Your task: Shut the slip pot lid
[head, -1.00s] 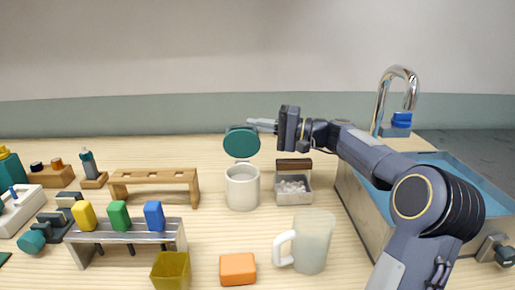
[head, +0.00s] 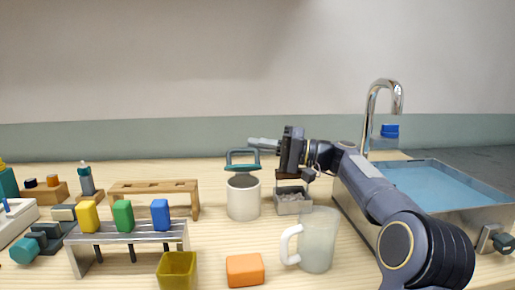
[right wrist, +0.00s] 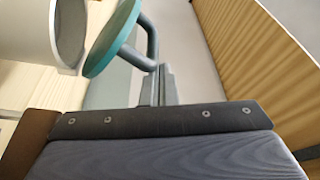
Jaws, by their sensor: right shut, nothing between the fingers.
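The slip pot (head: 243,201) is a pale grey cylinder on the table, its dark opening showing in the head view. Its teal lid (head: 243,169) is seen nearly edge-on above the back of the rim, apart from the opening at the front, with a looped handle on top. In the right wrist view the lid (right wrist: 110,42) is a tilted disc beside the pot (right wrist: 28,28), its handle towards my fingers. My right gripper (head: 252,142) is shut and empty, its fingertips by the handle's upper right. I cannot tell if they touch. My left gripper is not in view.
A small box of white bits (head: 293,202) stands right of the pot, under my right arm. A frosted mug (head: 318,240) and an orange block (head: 245,270) are in front. A wooden rack (head: 153,191) stands left. The sink (head: 440,185) is at right.

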